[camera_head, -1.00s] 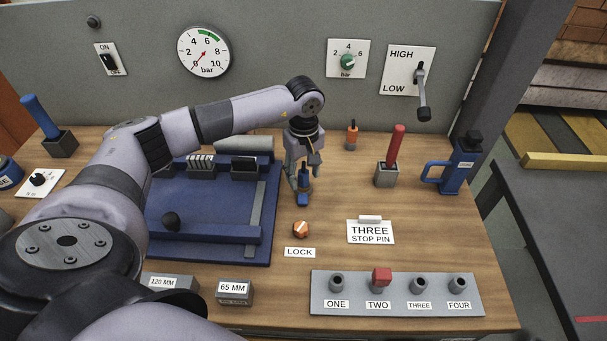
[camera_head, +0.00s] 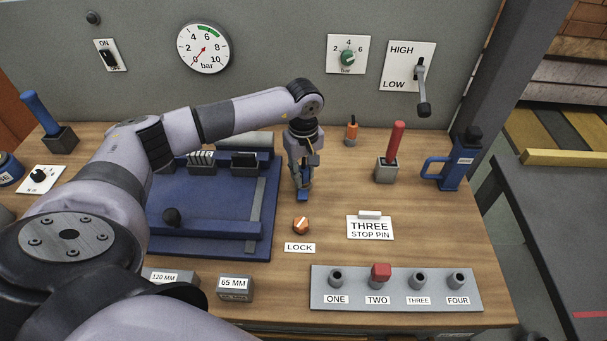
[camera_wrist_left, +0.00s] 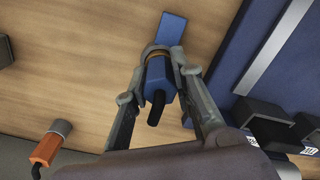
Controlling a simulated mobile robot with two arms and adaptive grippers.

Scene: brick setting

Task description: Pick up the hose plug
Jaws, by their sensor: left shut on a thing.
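The hose plug (camera_wrist_left: 160,75) looks like a blue body with a brass-coloured ring and a short black hose end. In the left wrist view it sits between the fingers of my left gripper (camera_wrist_left: 159,58). In the head view my left gripper (camera_head: 303,187) points down over the table, right of the blue fixture, shut on the plug. Fingers hide most of the plug there. A flat blue piece (camera_wrist_left: 171,30) shows just beyond the fingertips. I cannot tell whether it joins the plug or whether the plug is clear of the table. My right gripper is not in view.
The blue fixture (camera_head: 190,230) lies left of the gripper. An orange tool (camera_head: 351,133), a red-handled lever (camera_head: 394,145) and a blue holder (camera_head: 456,165) stand to the right. The LOCK knob (camera_head: 301,225) and THREE STOP PIN plate (camera_head: 370,230) are in front. Bare wood lies between.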

